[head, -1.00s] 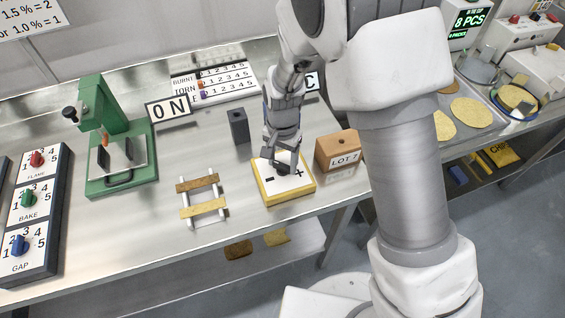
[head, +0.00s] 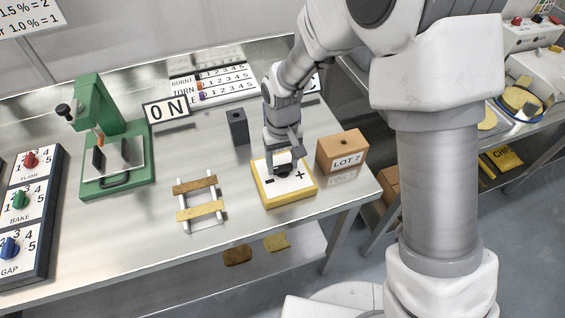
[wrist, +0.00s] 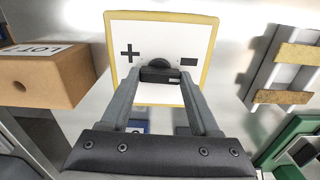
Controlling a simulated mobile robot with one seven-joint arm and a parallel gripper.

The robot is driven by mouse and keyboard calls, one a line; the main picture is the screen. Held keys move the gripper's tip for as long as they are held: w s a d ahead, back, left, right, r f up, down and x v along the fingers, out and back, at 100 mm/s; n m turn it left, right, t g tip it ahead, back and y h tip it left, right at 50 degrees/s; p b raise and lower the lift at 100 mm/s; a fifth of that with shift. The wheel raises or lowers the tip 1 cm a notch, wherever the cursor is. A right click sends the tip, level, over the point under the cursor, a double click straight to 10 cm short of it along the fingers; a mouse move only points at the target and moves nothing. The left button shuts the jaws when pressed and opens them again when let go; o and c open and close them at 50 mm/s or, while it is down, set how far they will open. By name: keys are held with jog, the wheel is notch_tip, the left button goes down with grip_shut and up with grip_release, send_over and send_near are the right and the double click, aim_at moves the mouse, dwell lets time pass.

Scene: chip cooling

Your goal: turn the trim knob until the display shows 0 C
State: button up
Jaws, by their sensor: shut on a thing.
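The trim knob is a small dark knob on a white panel with a yellow rim (head: 263,192), marked minus and plus. My gripper (head: 284,170) points down at the panel's middle and is shut on the knob. In the wrist view, the dark knob (wrist: 158,63) shows between the fingers of my gripper (wrist: 160,77), with plus on the left and minus on the right. The display (head: 316,83) behind my arm is almost wholly covered, and its reading is hidden.
A brown LOT 7 box (head: 342,149) stands close to the right of the panel. A dark upright block (head: 237,127) stands behind it to the left. A white rack with brown strips (head: 200,211) lies at left. A green press (head: 98,125) is farther left.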

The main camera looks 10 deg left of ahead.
aim_at(283, 166)
jog(key=shift+n, duration=0.3)
jog(key=o, duration=1.4)
jog(key=shift+c, duration=0.2)
notch_tip(283, 166, up, 17)
jog(key=shift+r+p, duration=0.2)
jog(key=shift+p, duration=0.15)
